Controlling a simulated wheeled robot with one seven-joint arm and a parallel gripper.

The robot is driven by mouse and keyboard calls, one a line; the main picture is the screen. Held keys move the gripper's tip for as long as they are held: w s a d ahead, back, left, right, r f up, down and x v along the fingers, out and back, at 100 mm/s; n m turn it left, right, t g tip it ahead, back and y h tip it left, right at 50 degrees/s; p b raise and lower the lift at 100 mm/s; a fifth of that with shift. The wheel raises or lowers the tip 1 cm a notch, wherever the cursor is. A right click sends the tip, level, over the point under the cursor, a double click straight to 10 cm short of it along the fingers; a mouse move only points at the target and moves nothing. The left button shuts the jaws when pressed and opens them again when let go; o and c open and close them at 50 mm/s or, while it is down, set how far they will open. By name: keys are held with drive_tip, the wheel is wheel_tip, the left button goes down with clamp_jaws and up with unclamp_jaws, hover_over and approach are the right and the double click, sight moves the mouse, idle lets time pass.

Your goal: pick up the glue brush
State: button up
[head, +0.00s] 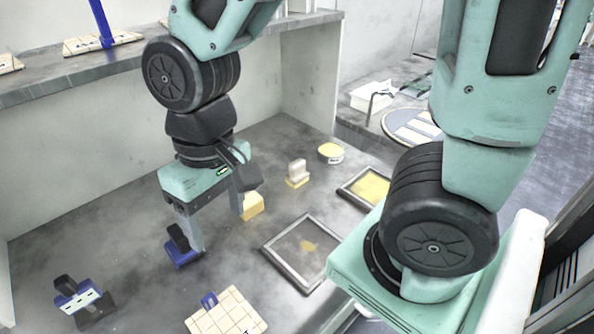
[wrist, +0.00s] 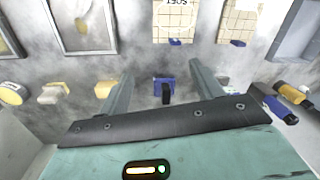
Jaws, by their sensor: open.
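My gripper (head: 218,226) is open and empty, pointing down over the grey bench. A small blue block with a black upright grip (head: 181,247) stands on the bench by its left finger in the head view. In the wrist view this blue and black piece (wrist: 165,89) shows between the two spread fingers, lower than them; contact cannot be told. No label marks the glue brush, so I cannot tell for sure whether this piece is it. A yellow block (head: 252,207) sits by the other finger, and also shows left of the fingers in the wrist view (wrist: 103,89).
A pale brush-like piece (head: 297,172) and a round yellow tin (head: 331,152) stand farther back. A framed tray (head: 268,249) and a tiled board (head: 229,312) lie in front. Blue and black tools (head: 82,301) lie at left. A wall bounds the bench's back.

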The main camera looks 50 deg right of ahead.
drive_tip(key=w+d+m+p, duration=0.2)
drive_tip(key=w+d+m, duration=0.8)
drive_tip(key=d, duration=0.1)
drive_tip(key=m+h+p, duration=0.1)
drive_tip(key=m+p, duration=0.1)
drive_tip(key=m, duration=0.9)
hover_over(297, 171)
drive_tip(key=d, duration=0.2)
wheel_tip(297, 171, down, 3)
drive_tip(key=f, duration=1)
drive_tip(key=shift+w+a+f+p, duration=0.3)
drive_tip(key=shift+w+f+p, duration=0.25)
drive_tip(key=shift+f+p, duration=0.65)
drive_tip(key=shift+f, duration=2)
drive_tip(key=c, duration=1.2)
drive_tip(key=shift+r, duration=0.15)
wheel_tip(297, 171, up, 10)
drive_tip(key=shift+f+b, duration=0.1)
drive_tip(key=shift+b, duration=0.6)
